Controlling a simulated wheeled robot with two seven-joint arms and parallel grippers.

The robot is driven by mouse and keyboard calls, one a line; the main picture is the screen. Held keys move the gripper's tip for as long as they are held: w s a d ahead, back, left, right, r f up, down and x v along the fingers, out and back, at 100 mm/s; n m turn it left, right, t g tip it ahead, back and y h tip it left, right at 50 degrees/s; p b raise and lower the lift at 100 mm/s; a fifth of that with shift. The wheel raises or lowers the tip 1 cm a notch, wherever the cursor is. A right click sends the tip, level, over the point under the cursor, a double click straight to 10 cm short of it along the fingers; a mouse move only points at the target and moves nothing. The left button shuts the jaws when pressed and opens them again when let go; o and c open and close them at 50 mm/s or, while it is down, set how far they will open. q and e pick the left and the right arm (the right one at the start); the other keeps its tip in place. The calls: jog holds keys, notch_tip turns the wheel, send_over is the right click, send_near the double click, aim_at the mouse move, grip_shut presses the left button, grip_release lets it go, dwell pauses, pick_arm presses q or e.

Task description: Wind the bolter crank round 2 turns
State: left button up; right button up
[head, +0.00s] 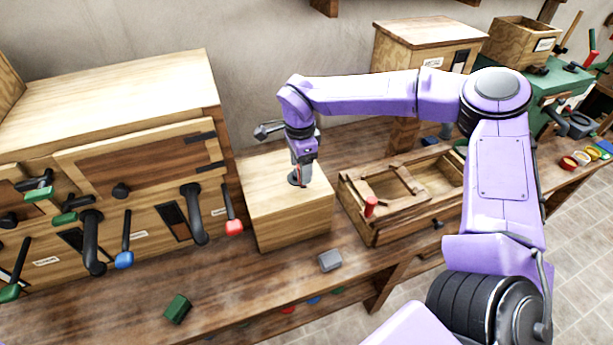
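My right gripper (299,176) points down over the top of a pale wooden box (289,222) in the middle of the bench. A small dark round fitting (293,180) shows at its fingertips on the box top, and it looks like part of a crank. The fingers and my wrist hide most of it, so I cannot tell whether they are shut on a handle. My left gripper is not in view.
A large cabinet (120,95) with several levers stands at left. An open wooden tray box (390,225) with a red knob (371,206) sits at right. A grey block (329,260) and green block (177,309) lie on the bench's front (250,295).

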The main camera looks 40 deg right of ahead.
jog(key=shift+w+a+r, duration=0.1)
jog(key=shift+r, duration=0.3)
notch_tip(320, 180, up, 8)
jog(key=shift+r, duration=0.15)
dwell(0.7)
